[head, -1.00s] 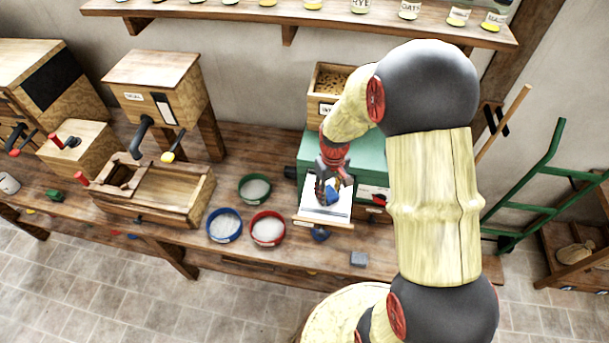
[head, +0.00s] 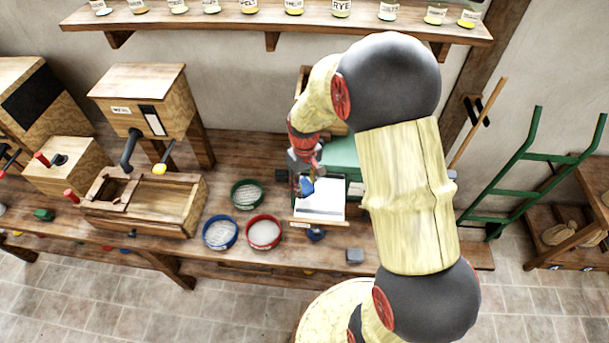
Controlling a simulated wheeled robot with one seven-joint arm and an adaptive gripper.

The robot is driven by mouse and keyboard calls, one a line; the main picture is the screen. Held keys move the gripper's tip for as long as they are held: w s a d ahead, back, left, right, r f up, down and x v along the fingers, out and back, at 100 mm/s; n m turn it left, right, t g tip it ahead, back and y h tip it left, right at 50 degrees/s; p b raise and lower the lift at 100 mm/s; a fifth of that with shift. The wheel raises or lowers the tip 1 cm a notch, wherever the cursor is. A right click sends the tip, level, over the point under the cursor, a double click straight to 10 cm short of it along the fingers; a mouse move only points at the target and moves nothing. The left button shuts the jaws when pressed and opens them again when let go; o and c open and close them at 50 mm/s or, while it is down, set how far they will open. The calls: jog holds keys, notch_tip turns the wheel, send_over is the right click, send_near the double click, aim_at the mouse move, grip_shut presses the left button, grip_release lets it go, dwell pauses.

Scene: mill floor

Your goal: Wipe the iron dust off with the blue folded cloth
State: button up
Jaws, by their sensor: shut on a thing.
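My gripper (head: 301,181) is shut on the blue folded cloth (head: 307,187). It holds the cloth over the upper left part of a white plate (head: 325,212) at the front of a green machine (head: 342,153). I cannot tell whether the cloth touches the plate. My gripper and the cloth hide the plate's back left part, and my arm hides much of the green machine.
Blue (head: 220,232), red (head: 263,232) and green (head: 246,194) round sieves stand left of the plate. A grey block (head: 354,256) lies near the bench's front edge. A wooden trough (head: 160,203) is further left. A green hand truck (head: 530,157) stands at the right.

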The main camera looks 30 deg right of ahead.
jog(key=shift+w+a+r+p, duration=0.15)
jog(key=shift+r+p, duration=0.1)
jog(key=shift+r, duration=0.2)
jog(key=shift+w+a+r+p, duration=0.1)
jog(key=shift+w+r+p, duration=0.1)
jog(key=shift+r, duration=0.25)
jog(key=shift+s+d+r+p, duration=0.1)
jog(key=shift+r+p, duration=0.3)
jog(key=shift+r, duration=0.3)
jog(key=shift+s+d+r+p, duration=0.1)
jog(key=shift+r+p, duration=0.25)
jog(key=shift+r, duration=0.3)
